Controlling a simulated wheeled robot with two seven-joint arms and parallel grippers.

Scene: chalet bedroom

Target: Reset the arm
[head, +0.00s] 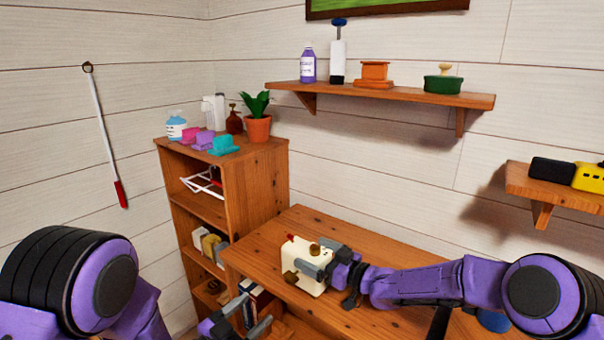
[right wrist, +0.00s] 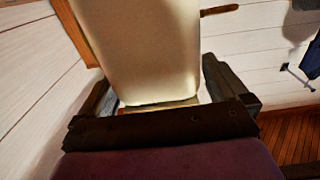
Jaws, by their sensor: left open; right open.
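My right gripper (head: 316,261) reaches in from the right over the wooden desk (head: 385,243). It is at a cream block-shaped object (head: 297,251) with a red tip and brown parts, which stands on the desk. In the right wrist view the cream object (right wrist: 138,50) rises between the two fingers of my right gripper (right wrist: 158,92). The jaws are open around it; whether either finger touches it I cannot tell. My left gripper (head: 248,316) is low at the bottom, in front of the desk edge, open and with nothing seen held.
A wooden shelf unit (head: 255,185) left of the desk bears a potted plant (head: 258,128), bottles and coloured blocks. A wall shelf (head: 400,96) above holds several items. A smaller shelf (head: 540,187) is at right. The desk behind my right arm is clear.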

